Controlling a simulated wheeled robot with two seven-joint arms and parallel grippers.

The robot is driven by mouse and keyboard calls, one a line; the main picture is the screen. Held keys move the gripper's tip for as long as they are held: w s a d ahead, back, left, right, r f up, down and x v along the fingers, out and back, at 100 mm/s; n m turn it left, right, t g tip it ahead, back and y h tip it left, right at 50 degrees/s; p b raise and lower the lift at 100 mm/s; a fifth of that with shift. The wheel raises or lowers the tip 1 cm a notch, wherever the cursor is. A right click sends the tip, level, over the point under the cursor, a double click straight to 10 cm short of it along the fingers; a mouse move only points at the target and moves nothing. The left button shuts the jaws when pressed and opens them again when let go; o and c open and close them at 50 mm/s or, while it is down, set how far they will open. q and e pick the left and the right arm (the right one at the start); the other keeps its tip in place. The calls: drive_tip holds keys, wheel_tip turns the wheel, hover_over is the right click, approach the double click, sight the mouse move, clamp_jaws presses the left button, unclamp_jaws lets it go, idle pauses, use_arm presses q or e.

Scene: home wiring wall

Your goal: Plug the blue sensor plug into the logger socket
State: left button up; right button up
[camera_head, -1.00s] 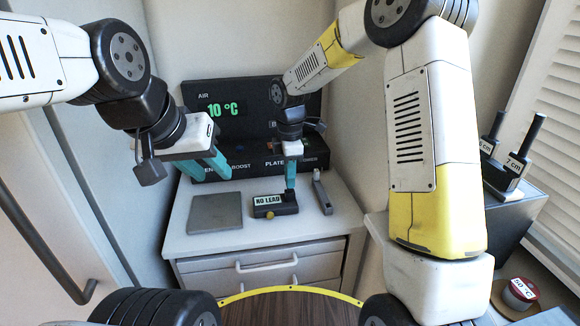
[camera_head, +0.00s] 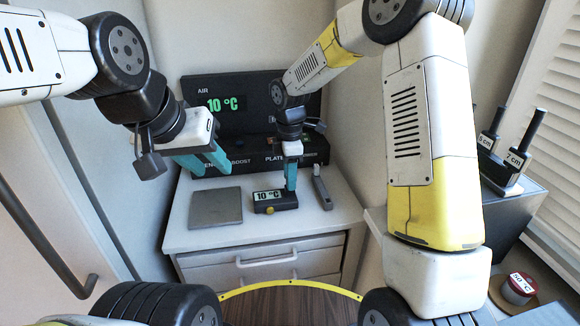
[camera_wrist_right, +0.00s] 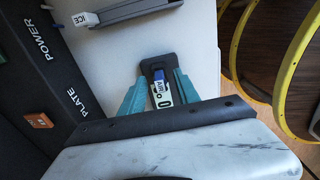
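The logger (camera_head: 268,204) is a small dark box on the cabinet top, its screen reading 10 °C. In the right wrist view the blue sensor plug (camera_wrist_right: 159,76), with a tag reading AIR, sits at the dark logger body. My right gripper (camera_head: 291,187) is down at the logger. In the wrist view its teal fingers (camera_wrist_right: 161,88) stand on either side of the plug, seemingly with small gaps. The socket mouth is hidden under the plug. My left gripper (camera_head: 208,166) is open and empty, above the cabinet's left side.
A grey flat plate (camera_head: 216,208) lies left of the logger. A grey bar (camera_head: 322,188) lies to its right; the wrist view shows an ICE tag (camera_wrist_right: 85,19) at its end. The dark panel (camera_head: 232,108) stands behind. Labelled posts (camera_head: 516,157) stand at far right.

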drive_tip(key=shift+r, duration=3.9)
drive_tip(key=s+d+r+m+t, duration=0.2)
drive_tip(key=s+d+r+m, duration=0.3)
drive_tip(key=d+r, duration=0.15)
drive_tip(key=s+d+r+m+t+y, duration=0.1)
drive_tip(key=s+d+r+m+t, duration=0.1)
drive_tip(key=s+d+m, duration=0.2)
drive_tip(key=s+d+r+m+t+y, duration=0.1)
drive_tip(key=s+d+r+m+t, duration=0.1)
drive_tip(key=s+m, duration=0.8)
drive_tip(key=s+d+r, duration=0.1)
drive_tip(key=s+d, duration=0.1)
drive_tip(key=s, duration=0.2)
drive_tip(key=shift+s+m, duration=0.25)
drive_tip(key=shift+m, duration=0.05)
drive_tip(key=shift+a, duration=0.1)
